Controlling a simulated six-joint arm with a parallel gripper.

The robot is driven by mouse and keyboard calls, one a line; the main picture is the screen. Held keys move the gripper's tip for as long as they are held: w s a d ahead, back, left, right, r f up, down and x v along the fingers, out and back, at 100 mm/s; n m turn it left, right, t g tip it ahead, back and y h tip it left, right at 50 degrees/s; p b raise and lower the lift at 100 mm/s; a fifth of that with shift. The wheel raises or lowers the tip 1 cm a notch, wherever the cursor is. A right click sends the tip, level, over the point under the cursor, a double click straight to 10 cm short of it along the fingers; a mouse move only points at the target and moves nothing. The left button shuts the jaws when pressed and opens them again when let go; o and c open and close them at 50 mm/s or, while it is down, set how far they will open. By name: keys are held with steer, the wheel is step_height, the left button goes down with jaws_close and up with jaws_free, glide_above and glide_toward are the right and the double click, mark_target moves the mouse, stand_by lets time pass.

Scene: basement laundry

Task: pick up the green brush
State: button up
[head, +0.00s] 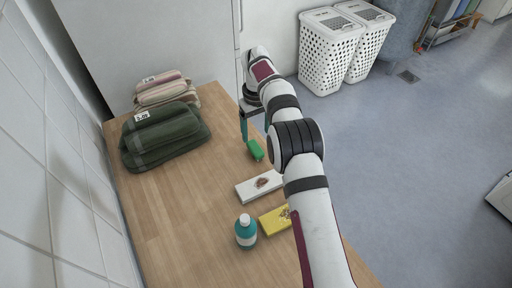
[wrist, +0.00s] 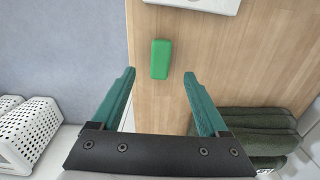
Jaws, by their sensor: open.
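The green brush (head: 255,150) lies on the wooden table (head: 185,205) close to its right edge in the head view. In the wrist view the green brush (wrist: 160,59) shows as a plain green block, and no bristles are visible. My gripper (wrist: 160,75) is open with teal fingers apart. The brush appears between and just beyond the fingertips in the wrist view. Nothing is held. In the head view my gripper (head: 253,112) is beside the brush, toward the far end of the table; its height above the table is hard to tell.
Folded green towels (head: 165,135) and striped towels (head: 166,88) lie at the far left. White laundry baskets (head: 328,50) stand on the floor beyond.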

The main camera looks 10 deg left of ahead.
mark_target(256, 148)
step_height(256, 148, down, 9)
steer(key=shift+r, duration=0.1)
jaws_close()
stand_by(0.4)
